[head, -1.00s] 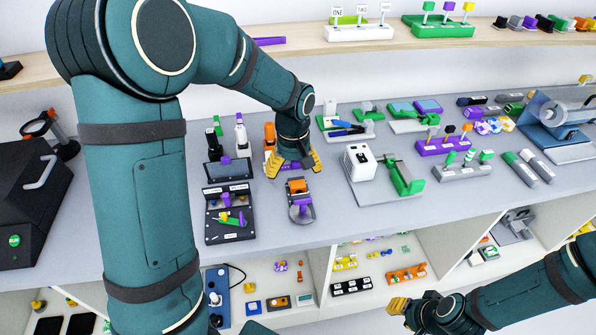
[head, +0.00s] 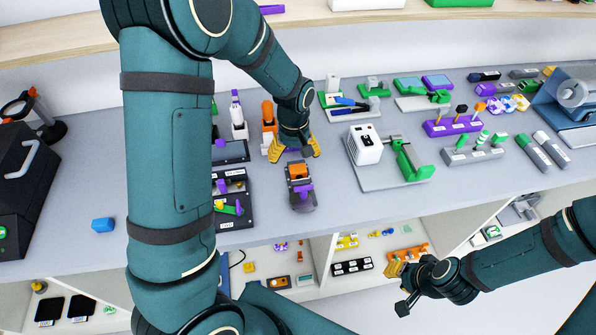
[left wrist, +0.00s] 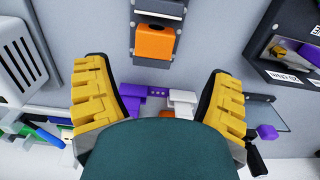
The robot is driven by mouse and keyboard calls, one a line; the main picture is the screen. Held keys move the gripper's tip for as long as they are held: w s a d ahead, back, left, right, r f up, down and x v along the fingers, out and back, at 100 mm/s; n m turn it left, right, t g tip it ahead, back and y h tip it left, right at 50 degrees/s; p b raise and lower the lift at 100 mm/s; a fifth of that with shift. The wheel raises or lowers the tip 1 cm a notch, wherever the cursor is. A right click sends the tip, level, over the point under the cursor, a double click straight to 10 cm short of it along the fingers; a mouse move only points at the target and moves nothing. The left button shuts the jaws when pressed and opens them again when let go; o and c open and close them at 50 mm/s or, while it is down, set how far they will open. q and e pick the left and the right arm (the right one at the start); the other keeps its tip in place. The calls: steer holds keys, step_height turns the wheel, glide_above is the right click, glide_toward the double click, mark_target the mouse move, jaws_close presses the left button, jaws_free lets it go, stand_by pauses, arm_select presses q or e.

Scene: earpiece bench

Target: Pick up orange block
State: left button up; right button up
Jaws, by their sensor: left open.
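The orange block (head: 298,171) sits on a dark narrow holder (head: 302,200) near the front of the bench. In the left wrist view the orange block (left wrist: 155,42) lies beyond my fingertips, near the top middle. My left gripper (head: 295,151) is open, its yellow fingers spread just behind the block in the head view. In the left wrist view the open fingers (left wrist: 158,88) have a purple part and a white part showing between them, not the block. My right gripper (head: 397,269) is low at the right, in front of the shelves; its jaw gap is unclear.
A dark tray (head: 235,222) stands left of the holder. A white and green device (head: 366,146) stands to the right. A tall orange item (head: 268,115) is behind the left gripper. A blue block (head: 103,224) lies on clear bench at the left.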

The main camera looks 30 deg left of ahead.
mark_target(298, 168)
arm_select(q)
steer(key=f, duration=0.2)
steer(key=d+f, duration=0.1)
steer(key=f, duration=0.1)
steer(key=shift+s+d+f, duration=0.1)
steer(key=shift+f, duration=0.65)
steer(key=c, duration=1.4)
steer(key=shift+o, duration=0.2)
